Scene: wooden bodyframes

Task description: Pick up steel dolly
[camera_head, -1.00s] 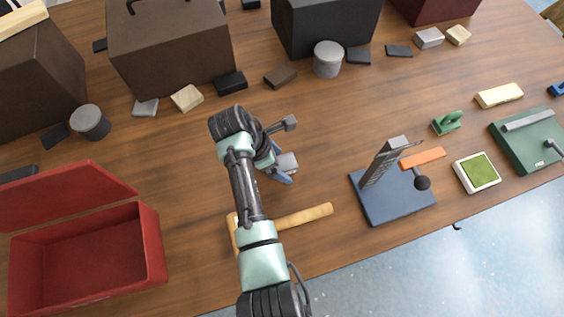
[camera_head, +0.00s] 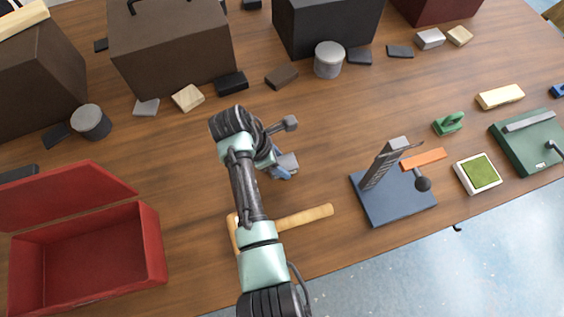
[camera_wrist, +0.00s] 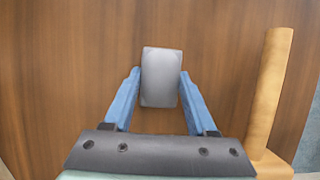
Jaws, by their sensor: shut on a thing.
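The steel dolly (camera_wrist: 161,77) is a small grey block with rounded edges. In the wrist view it sits between the blue fingertips of my gripper (camera_wrist: 159,88), which is shut on it. In the head view the dolly (camera_head: 287,162) shows as a grey block at the end of my arm, beside the blue fingers of my gripper (camera_head: 280,170). My arm hides part of the gripper there. I cannot tell whether the dolly touches the table or is slightly above it.
A wooden mallet (camera_head: 305,217) lies close by, partly under my arm; it also shows at right in the wrist view (camera_wrist: 268,95). An open red box (camera_head: 150,245) stands at left. A blue stand (camera_head: 400,208) with tools is at right. Dark boxes line the back.

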